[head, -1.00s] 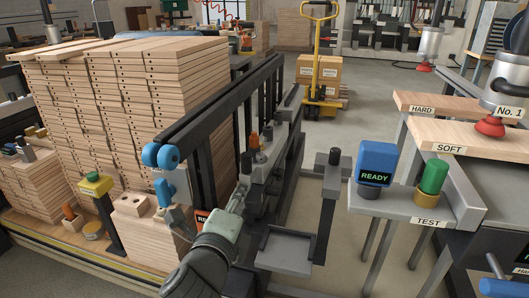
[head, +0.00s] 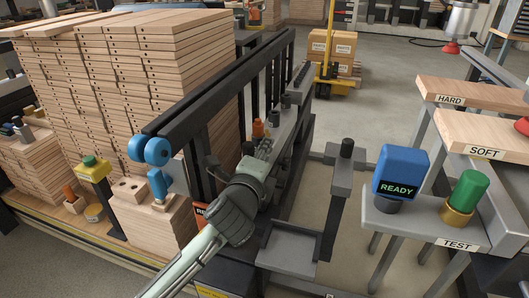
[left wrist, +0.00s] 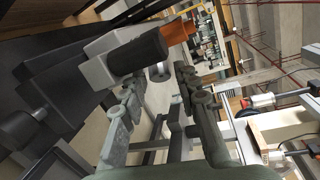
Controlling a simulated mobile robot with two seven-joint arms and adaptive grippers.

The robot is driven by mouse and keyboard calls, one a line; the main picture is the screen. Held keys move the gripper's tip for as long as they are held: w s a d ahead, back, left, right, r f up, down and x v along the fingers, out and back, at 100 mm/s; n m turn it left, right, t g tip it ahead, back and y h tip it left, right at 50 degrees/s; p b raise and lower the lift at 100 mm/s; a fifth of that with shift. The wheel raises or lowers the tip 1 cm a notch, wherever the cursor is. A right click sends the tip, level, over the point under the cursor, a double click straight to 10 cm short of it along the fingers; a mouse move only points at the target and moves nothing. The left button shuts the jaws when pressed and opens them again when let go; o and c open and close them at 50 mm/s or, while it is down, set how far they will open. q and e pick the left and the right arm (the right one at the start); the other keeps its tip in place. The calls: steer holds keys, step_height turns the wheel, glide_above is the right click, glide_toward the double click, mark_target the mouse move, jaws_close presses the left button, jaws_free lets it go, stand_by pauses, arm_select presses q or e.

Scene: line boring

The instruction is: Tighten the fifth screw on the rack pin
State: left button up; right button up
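My left gripper (head: 265,150) reaches in over the grey rail (head: 283,145) beside the dark frame. In the left wrist view its two fingers stand apart around a gap (left wrist: 160,78), with nothing clearly held. An orange cylinder (head: 258,130) and dark upright pins (head: 286,101) stand on the rail, just beyond the fingers. The left wrist view shows a black cylinder (left wrist: 138,50) on a grey block and an orange cylinder (left wrist: 180,32) close to the fingertips. I cannot make out individual screws or tell which is the fifth. My right gripper is not in view.
A dark post (head: 343,180) and a grey tray (head: 288,250) stand right of the arm. Farther right is the TEST shelf (head: 430,225) with a blue READY unit (head: 400,172) and a green cylinder (head: 468,190). Stacked boards (head: 130,90) fill the left.

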arm_select(q)
steer(key=shift+w, duration=0.15)
steer(key=shift+c, duration=0.8)
steer(key=c, duration=0.5)
jaws_close()
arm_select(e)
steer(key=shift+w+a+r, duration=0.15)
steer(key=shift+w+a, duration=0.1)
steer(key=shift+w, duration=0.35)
arm_select(q)
steer(key=shift+d+r+m+g+y, duration=0.1)
steer(key=shift+r+m+g+y, duration=0.05)
steer(key=shift+m+g+y, duration=0.6)
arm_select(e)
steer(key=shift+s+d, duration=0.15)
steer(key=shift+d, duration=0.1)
